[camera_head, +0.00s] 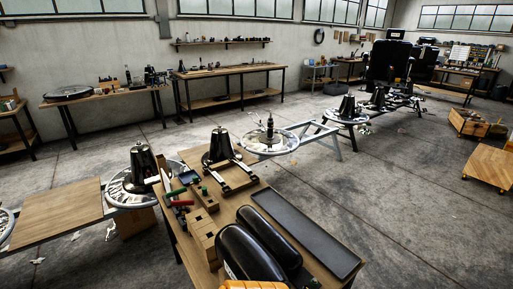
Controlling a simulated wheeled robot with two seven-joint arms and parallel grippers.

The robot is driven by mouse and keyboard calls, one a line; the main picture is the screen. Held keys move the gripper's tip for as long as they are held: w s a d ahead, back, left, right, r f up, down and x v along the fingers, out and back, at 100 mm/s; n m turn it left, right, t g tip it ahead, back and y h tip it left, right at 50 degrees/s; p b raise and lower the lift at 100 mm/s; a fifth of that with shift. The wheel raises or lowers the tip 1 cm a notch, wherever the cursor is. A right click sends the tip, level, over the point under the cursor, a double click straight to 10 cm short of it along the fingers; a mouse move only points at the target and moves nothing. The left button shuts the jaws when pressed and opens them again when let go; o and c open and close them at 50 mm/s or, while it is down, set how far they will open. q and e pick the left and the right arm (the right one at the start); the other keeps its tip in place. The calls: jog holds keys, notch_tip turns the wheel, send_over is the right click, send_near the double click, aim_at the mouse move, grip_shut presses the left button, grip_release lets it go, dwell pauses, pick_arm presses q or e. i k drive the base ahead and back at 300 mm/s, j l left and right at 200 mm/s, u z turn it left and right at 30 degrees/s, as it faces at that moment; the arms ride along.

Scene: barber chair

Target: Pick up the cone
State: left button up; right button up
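A dark, ribbed cone-shaped piece (220,146) stands upright at the far end of the near wooden table (328,262). It is beside or within a small wooden frame with metal strips (232,176). A second dark cone (143,163) stands on a round spoked metal disc (118,187) to the left. A third dark cone (347,106) stands farther back on another disc. I cannot tell from the view which of these is the task's cone. Neither of my grippers shows, and nothing is seen touching the cones.
The near table also holds wooden blocks (203,232), a long dark pad (291,228) and two rounded black cushions (247,256). An orange object (254,285) is cut off at the bottom edge. A wooden panel (54,217) lies left. Open concrete floor is at right.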

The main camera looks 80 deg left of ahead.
aim_at(221, 149)
jog(key=i+j+u, duration=0.35)
jog(key=i, duration=0.3)
jog(key=i+u, duration=0.35)
jog(key=i, duration=0.3)
jog(key=i+u, duration=0.3)
jog(key=i, duration=0.15)
jog(key=i+l+u, duration=0.1)
jog(key=i+u, duration=0.2)
jog(key=i, duration=0.2)
jog(key=i+l+u, duration=0.3)
jog(key=i, duration=0.15)
jog(key=j, duration=0.1)
